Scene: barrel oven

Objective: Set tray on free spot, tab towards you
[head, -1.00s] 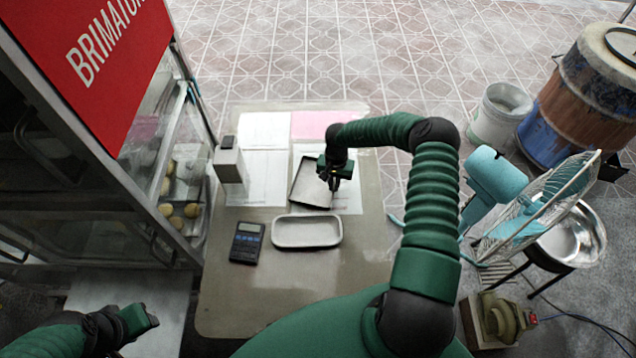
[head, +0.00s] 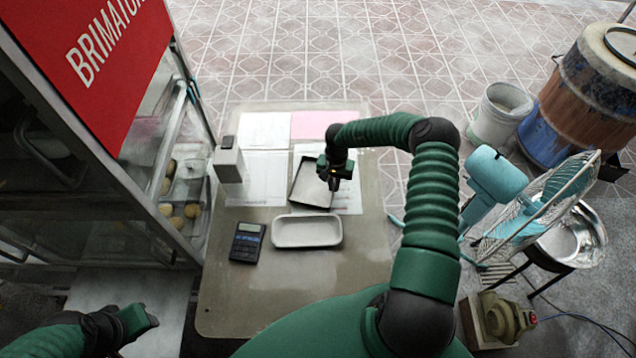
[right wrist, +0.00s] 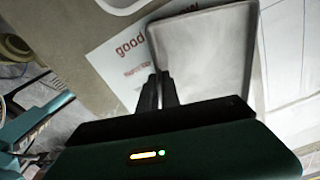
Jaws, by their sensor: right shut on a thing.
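A shallow grey metal tray (head: 312,190) with a raised rim lies over the white papers, slightly turned, in the middle of the table. It also shows in the right wrist view (right wrist: 205,48). My right gripper (head: 332,186) is shut on its right edge; the fingers (right wrist: 158,90) meet at the rim in the right wrist view. I cannot tell whether the tray touches the paper. Its tab cannot be made out. My left gripper (head: 145,318) is low at the left, away from the tray; its fingers are not clear.
A pale tray (head: 307,231) and a calculator (head: 247,242) lie nearer on the table (head: 345,282). A pale box (head: 229,164) stands left, beside the glass cabinet (head: 150,190). White and pink sheets (head: 322,123) lie behind. A teal fan (head: 495,178) stands right. The front table is clear.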

